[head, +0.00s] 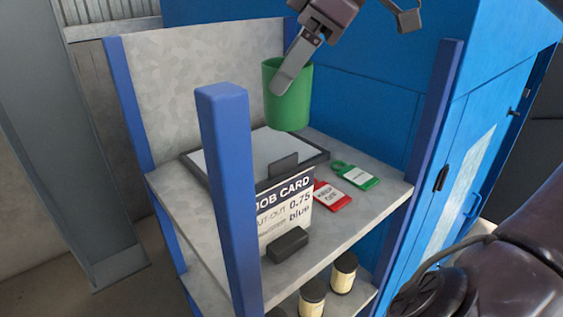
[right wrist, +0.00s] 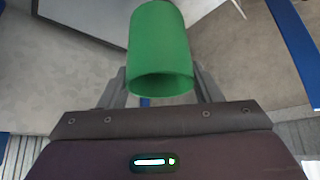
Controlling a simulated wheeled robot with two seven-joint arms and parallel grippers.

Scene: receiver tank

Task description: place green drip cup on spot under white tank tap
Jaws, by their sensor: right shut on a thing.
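The green drip cup (head: 288,97) is in the head view, upright above the back of the shelf's upper board. My right gripper (head: 290,75) is shut on the cup's side, one finger showing across its front. In the right wrist view the cup (right wrist: 160,50) sits between the two fingers of the right gripper (right wrist: 160,88). The cup appears held above a grey tray with a dark rim (head: 318,157); the exact gap is hard to tell. The white tank and its tap are not in view. My left gripper is not in view.
A job card (head: 286,210) stands at the shelf's front edge. A red tag (head: 331,196) and a green tag (head: 357,177) lie right of the tray. Blue posts (head: 228,190) rise at the shelf corners. Several canisters (head: 343,272) stand on the lower board. A blue cabinet (head: 480,140) is behind.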

